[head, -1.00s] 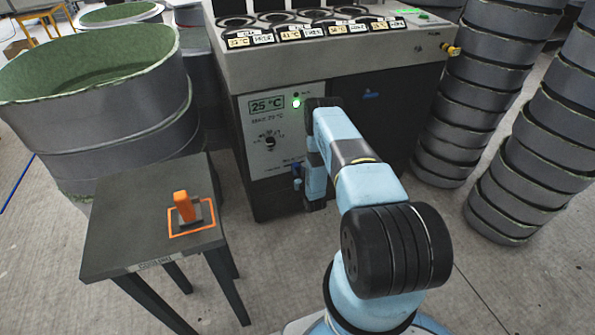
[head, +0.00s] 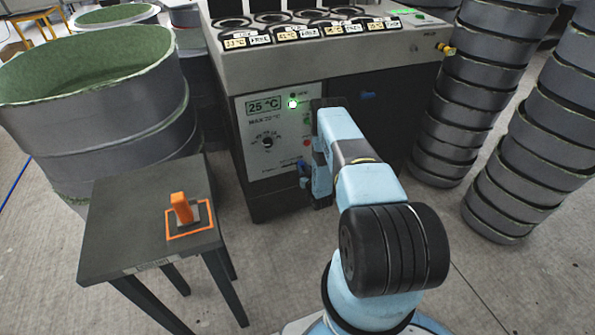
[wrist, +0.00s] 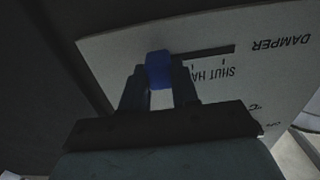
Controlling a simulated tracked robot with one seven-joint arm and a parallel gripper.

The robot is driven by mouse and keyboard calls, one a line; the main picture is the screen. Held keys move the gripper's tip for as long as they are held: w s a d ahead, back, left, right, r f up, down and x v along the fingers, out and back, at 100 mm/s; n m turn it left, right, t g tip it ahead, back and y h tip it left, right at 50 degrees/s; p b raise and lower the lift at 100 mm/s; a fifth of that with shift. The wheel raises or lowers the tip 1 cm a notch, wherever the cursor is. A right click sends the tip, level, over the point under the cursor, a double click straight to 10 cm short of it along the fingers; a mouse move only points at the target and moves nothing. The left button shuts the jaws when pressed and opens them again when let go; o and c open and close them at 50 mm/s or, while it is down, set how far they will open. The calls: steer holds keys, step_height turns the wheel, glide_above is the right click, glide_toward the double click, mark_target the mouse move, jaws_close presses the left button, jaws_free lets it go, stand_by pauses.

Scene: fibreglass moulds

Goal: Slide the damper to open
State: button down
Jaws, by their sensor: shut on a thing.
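The damper's blue knob (wrist: 158,69) sits between the two dark fingers of my gripper (wrist: 159,84) in the wrist view. The gripper is shut on it. The dark slot (wrist: 212,51) runs right from the knob. The upside-down words DAMPER, SHUT and part of another beginning HA show on the pale panel (wrist: 275,75). The knob is left of SHUT and HA; a finger hides the lettering beneath it. In the head view my gripper (head: 306,177) is low at the panel (head: 256,155), whose right part my arm hides.
The panel has a 25 °C display, a lit green lamp (head: 293,104) and a black dial (head: 268,142). A dark table (head: 125,215) with an orange-handled item (head: 181,208) stands at left. Large drums (head: 100,110) and stacked grey rings (head: 470,90) flank the machine.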

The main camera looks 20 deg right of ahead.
steer(key=c, duration=0.8)
jaws_free()
steer(key=shift+d, duration=0.2)
steer(key=shift+c, duration=0.2)
steer(key=shift+s, duration=0.1)
steer(key=s, duration=1.3)
steer(key=shift+s, duration=0.3)
steer(key=shift+f, duration=0.1)
